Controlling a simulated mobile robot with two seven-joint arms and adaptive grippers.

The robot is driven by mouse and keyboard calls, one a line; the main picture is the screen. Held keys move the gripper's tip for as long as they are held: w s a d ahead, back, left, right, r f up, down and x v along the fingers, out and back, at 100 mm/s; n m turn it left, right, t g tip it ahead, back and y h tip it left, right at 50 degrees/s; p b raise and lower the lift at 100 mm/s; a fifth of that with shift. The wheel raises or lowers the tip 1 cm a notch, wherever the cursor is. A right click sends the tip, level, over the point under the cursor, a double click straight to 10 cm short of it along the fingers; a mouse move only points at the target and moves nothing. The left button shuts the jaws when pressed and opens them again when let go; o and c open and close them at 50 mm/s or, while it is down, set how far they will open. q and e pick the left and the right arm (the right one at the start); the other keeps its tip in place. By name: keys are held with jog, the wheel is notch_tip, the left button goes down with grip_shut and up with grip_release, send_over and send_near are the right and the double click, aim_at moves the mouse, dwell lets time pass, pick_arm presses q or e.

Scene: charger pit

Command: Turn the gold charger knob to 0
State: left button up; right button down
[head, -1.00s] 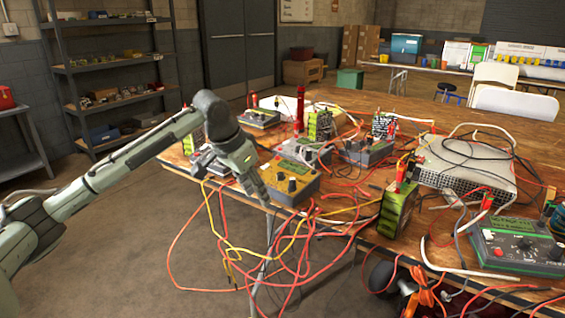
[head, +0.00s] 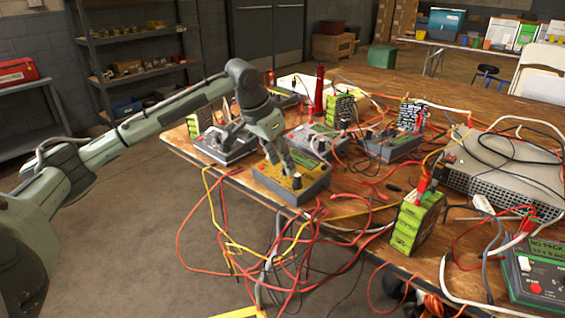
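The gold charger (head: 312,187) is a box with a yellow-gold top and grey sides. It sits near the front left edge of the wooden table. A dark knob (head: 297,183) shows on its front part; its pointer and markings are too small to read. My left gripper (head: 286,170) reaches down from the left over the charger's top, with its fingertips close to the knob. I cannot tell whether it touches the knob or how far apart the fingers are. The gripper hides part of the charger's face. My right gripper is not in view.
Grey chargers (head: 222,144) stand left of and behind the gold one. A red cylinder (head: 319,92) stands behind it. A green battery pack (head: 416,224) is to the right. Red and yellow cables (head: 270,258) hang over the front edge. A white metal box (head: 508,185) sits farther right.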

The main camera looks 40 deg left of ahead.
pick_arm(q)
jog(key=shift+w+f, duration=0.25)
jog(key=shift+f, duration=0.25)
grip_shut()
